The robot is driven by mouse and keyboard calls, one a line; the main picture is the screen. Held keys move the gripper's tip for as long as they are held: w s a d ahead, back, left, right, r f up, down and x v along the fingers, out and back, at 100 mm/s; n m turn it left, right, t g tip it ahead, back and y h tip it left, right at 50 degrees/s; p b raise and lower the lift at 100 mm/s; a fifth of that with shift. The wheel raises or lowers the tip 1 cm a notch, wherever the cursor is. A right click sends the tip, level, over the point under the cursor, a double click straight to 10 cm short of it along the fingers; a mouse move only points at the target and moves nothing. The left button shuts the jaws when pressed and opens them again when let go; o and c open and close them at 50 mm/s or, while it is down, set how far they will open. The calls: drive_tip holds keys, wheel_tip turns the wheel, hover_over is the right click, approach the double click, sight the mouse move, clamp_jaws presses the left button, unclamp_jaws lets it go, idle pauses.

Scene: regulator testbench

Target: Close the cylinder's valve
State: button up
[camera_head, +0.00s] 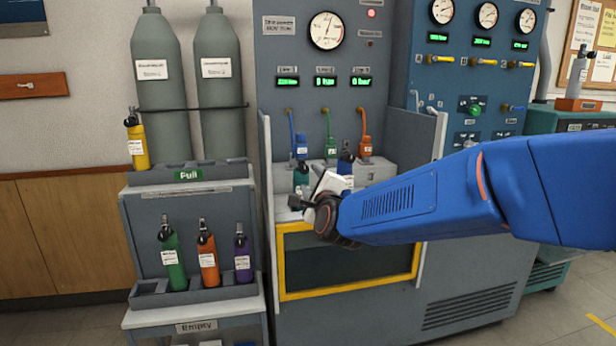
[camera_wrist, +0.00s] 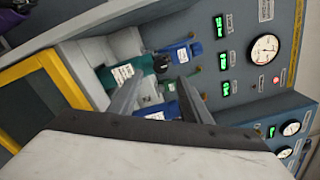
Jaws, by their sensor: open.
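A teal cylinder (camera_head: 300,176) with a white label stands in the bench bay, beside my gripper in the head view. In the wrist view the teal cylinder (camera_wrist: 125,74) lies across the picture, and its dark valve (camera_wrist: 161,63) appears just beyond the fingertips. My gripper (camera_wrist: 160,86) is open, and I see nothing held between its fingers. A dark blue cylinder (camera_head: 346,161) is partly hidden behind my gripper in the head view. I cannot tell whether a finger touches the valve, or how far the valve is turned.
A yellow frame (camera_head: 350,291) borders the bay's front. The rack (camera_head: 190,205) at left holds a yellow cylinder (camera_head: 137,145) above and green, orange and purple ones below.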

drive_tip(key=v, duration=0.9)
drive_tip(key=shift+s, duration=0.35)
drive_tip(key=shift+d, duration=0.2)
